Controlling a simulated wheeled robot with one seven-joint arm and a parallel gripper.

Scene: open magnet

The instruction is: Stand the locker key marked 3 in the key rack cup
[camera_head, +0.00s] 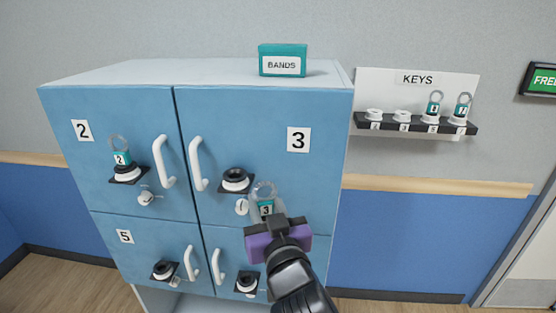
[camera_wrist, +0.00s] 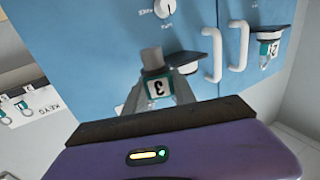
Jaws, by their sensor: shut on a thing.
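The key marked 3 (camera_head: 265,208) has a teal tag with a white label and a grey ring on top. My gripper (camera_head: 268,218) is shut on it, in front of locker door 3. In the wrist view the key (camera_wrist: 157,87) sits between my gripper's fingers (camera_wrist: 160,92), its label upside down. The key rack (camera_head: 416,123) is a dark shelf under a KEYS sign on the wall at right. It has a row of white cups; the second from the left, labelled 3 (camera_head: 402,116), is empty. The leftmost cup (camera_head: 374,115) is also empty.
Two teal-tagged keys (camera_head: 434,104) stand in the right-hand cups. The blue lockers (camera_head: 330,150) have protruding white handles (camera_head: 197,164) and black sockets (camera_head: 235,180). Key 2 (camera_head: 121,158) stands in locker 2's socket. A BANDS box (camera_head: 282,60) is on top. Open space lies right of the lockers.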

